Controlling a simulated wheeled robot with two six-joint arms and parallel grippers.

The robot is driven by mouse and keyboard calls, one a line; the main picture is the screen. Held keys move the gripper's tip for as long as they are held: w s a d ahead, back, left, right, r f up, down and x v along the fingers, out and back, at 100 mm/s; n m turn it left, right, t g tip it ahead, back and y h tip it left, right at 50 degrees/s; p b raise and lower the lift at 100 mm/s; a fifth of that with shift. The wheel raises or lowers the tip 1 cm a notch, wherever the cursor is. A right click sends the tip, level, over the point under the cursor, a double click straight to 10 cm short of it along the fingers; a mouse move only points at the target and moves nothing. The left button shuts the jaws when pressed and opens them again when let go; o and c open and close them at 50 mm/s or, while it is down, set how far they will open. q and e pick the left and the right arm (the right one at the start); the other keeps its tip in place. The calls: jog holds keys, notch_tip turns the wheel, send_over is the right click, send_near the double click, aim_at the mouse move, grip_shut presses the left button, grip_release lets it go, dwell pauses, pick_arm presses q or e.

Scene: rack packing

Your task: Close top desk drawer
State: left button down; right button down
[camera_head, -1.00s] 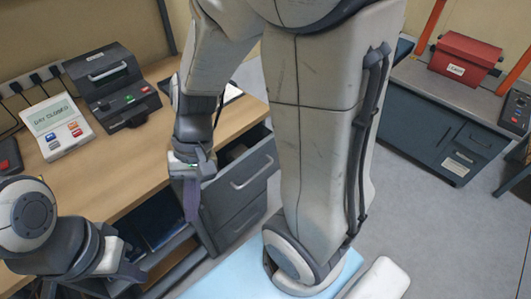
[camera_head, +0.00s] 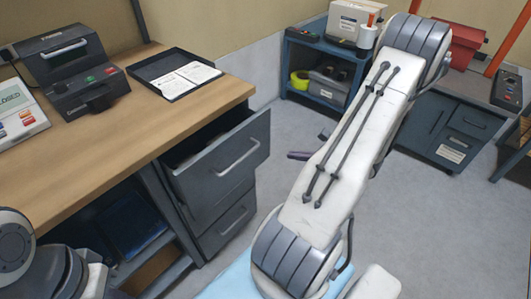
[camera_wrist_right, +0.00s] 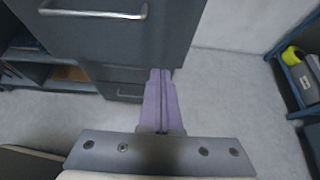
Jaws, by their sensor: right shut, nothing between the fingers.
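The top desk drawer (camera_head: 222,157) is grey with a silver bar handle and stands pulled out from the desk. Its dark open top shows behind the front panel. In the right wrist view the drawer front (camera_wrist_right: 120,35) fills the upper left, with its handle near the top edge. My right gripper (camera_head: 297,156) is to the right of the drawer front in the head view, mostly hidden behind my arm. Its purple fingers (camera_wrist_right: 160,73) are shut and empty, pointing toward the drawer's lower right edge; I cannot tell whether they touch. My left gripper is out of view; only its arm shows at lower left.
The wooden desk (camera_head: 110,150) carries a black tray with papers (camera_head: 175,75), a dark printer-like device (camera_head: 75,75) and a keypad terminal (camera_head: 15,115). A lower drawer (camera_head: 228,217) appears closed. Grey floor is clear right of the drawers. A blue shelf (camera_head: 320,85) stands behind.

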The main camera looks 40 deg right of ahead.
send_near(265, 147)
jog(key=w+a, duration=0.2)
jog(key=a, duration=0.2)
jog(key=shift+w+d+f, duration=0.1)
jog(key=shift+w+f, duration=0.1)
jog(key=shift+w, duration=1.35)
jog(key=shift+w+f, duration=0.1)
